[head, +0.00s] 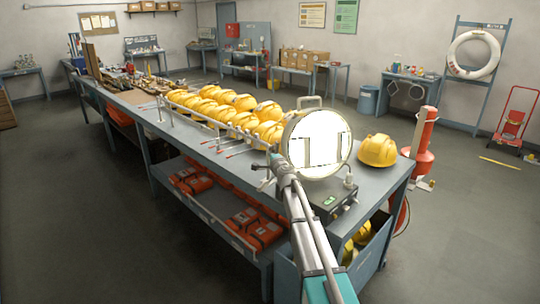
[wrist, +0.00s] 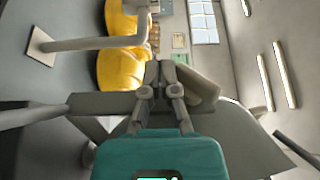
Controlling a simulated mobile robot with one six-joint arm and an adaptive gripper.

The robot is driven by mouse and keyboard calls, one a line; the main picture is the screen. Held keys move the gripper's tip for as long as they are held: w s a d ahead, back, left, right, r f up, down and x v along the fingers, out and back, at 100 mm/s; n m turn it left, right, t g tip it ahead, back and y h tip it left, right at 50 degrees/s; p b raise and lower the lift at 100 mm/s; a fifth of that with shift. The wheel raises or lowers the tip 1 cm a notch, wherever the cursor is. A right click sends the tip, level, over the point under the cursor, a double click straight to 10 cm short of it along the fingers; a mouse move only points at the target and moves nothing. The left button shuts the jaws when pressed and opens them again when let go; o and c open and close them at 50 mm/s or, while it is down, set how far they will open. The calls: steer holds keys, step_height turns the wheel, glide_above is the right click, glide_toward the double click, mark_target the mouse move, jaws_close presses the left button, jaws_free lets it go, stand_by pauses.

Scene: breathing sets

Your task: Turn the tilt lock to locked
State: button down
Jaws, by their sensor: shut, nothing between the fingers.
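A round lamp (head: 318,146) with a bright white face and a top handle stands at the near end of the long bench, on a dark box (head: 332,204). My gripper (head: 274,160) is at the left side of the lamp. In the wrist view my gripper (wrist: 160,66) is shut and empty, its fingertips close together. A grey bar (wrist: 100,103) runs across by the fingers, and a short beige-grey cylinder (wrist: 203,88) sits just right of them. I cannot tell which of these is the tilt lock, or whether the fingers touch it. My arm hides part of the lamp's mount.
Several yellow helmets (head: 215,104) fill a rack along the bench (head: 150,118). One helmet (head: 377,150) sits right of the lamp. A red cylinder (head: 425,140) stands beyond the bench end. Orange cases (head: 245,222) lie on the lower shelf. The floor left of the bench is clear.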

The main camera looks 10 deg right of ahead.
steer(key=shift+f, duration=0.1)
stand_by(0.6)
steer(key=s+d+f+b, duration=0.1)
steer(key=s+f+b, duration=0.7)
steer(key=f+b, duration=0.2)
steer(key=shift+s+d+f+b, duration=0.2)
steer(key=shift+s+f+b, duration=0.15)
steer(key=shift+b, duration=0.1)
steer(key=c, duration=1.3)
jaws_free()
steer(key=shift+c, duration=0.2)
